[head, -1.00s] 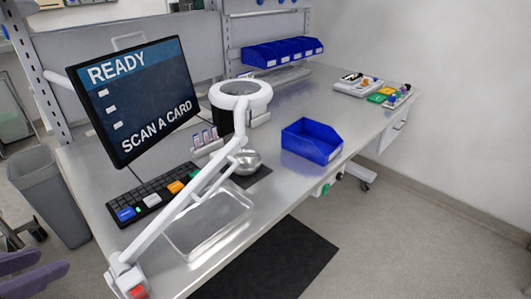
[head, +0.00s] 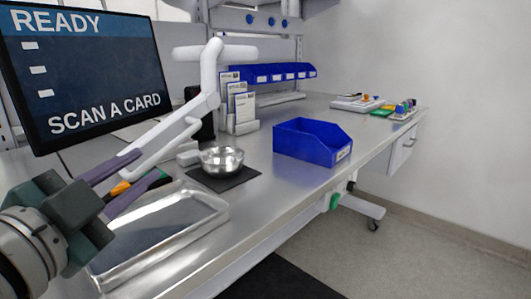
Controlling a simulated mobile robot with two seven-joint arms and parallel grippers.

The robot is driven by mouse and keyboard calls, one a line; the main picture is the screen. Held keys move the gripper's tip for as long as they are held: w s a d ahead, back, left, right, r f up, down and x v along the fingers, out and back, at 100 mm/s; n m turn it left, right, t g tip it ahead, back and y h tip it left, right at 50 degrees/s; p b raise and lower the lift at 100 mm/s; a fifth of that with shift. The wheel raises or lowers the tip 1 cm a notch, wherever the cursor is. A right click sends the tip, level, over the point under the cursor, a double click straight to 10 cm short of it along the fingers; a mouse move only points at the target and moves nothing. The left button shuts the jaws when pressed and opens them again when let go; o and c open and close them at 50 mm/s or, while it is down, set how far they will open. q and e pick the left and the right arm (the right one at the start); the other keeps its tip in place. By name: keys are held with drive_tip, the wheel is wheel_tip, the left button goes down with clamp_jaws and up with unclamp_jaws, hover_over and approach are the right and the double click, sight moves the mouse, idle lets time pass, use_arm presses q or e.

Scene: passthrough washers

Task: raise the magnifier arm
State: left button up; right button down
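The white magnifier arm (head: 184,124) slants up and right from my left gripper to a joint, with the white magnifier head (head: 236,52) near edge-on at its top. The head is above the bench, right of the monitor. My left gripper (head: 150,165), with purple fingers, is at the lower left. Its fingers are apart, on either side of the lower visible part of the arm; I cannot tell whether they touch it. The arm's base is hidden or out of view. My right gripper is not in view.
The monitor (head: 85,75) stands close at left. A metal tray (head: 165,235), a steel bowl (head: 221,161) on a dark mat, and an open blue bin (head: 312,142) stand on the bench. A card rack (head: 238,108) is behind the bowl.

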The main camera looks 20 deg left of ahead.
sight(168, 148)
use_arm(q)
drive_tip(key=w, duration=0.3)
drive_tip(key=w+a, duration=0.1)
drive_tip(key=w, duration=0.4)
drive_tip(key=shift+w+a, duration=0.2)
drive_tip(key=shift+w, duration=0.15)
clamp_jaws()
idle(1.0)
